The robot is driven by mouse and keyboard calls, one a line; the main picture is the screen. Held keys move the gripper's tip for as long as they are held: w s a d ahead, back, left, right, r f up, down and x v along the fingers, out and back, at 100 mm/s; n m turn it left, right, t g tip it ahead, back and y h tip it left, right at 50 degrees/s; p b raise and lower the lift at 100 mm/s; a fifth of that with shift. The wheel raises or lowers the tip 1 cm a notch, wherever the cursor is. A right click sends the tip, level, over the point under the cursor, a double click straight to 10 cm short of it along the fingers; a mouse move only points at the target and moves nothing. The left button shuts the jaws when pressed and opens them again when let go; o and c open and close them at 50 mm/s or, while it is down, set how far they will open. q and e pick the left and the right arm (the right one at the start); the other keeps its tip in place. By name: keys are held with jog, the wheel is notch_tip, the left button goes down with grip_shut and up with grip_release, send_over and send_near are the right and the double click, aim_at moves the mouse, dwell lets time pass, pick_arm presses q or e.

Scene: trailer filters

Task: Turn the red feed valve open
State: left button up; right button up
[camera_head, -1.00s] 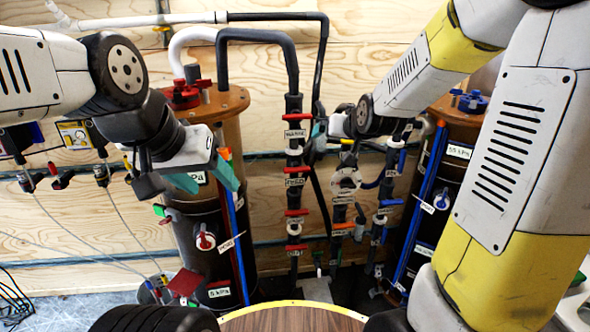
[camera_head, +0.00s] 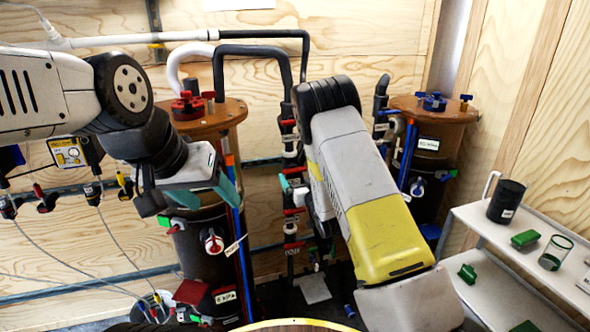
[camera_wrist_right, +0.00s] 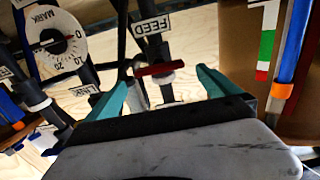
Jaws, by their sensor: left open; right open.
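In the right wrist view the red feed valve handle (camera_wrist_right: 160,69) lies crosswise on a dark pipe, beside a white FEED label (camera_wrist_right: 151,26). The teal fingers of my right gripper (camera_wrist_right: 166,80) are open, one on each side of the handle; I cannot tell whether they touch it. In the head view my right gripper (camera_head: 290,188) is at the middle pipe column, largely hidden by my right forearm. My left gripper (camera_head: 208,194) is open and empty in front of the left tank (camera_head: 205,255).
Red handles (camera_head: 294,212) sit on the same column. A MARK dial (camera_wrist_right: 58,42) is left in the wrist view; a brown tank (camera_wrist_right: 250,45) stands close at right. A white shelf (camera_head: 520,240) with a black canister (camera_head: 506,202) and green items is at far right.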

aim_at(293, 169)
jog(key=x, duration=0.6)
jog(key=c, duration=1.3)
jog(key=shift+n, duration=0.4)
jog(key=n, duration=0.4)
jog(key=shift+s+a, duration=0.1)
jog(key=n, duration=0.4)
jog(key=shift+a+f+n, duration=0.1)
jog(key=shift+n, duration=0.2)
jog(key=n, duration=0.4)
jog(key=shift+f, duration=0.15)
jog(key=shift+f+n, duration=0.1)
jog(key=shift+n, duration=2.1)
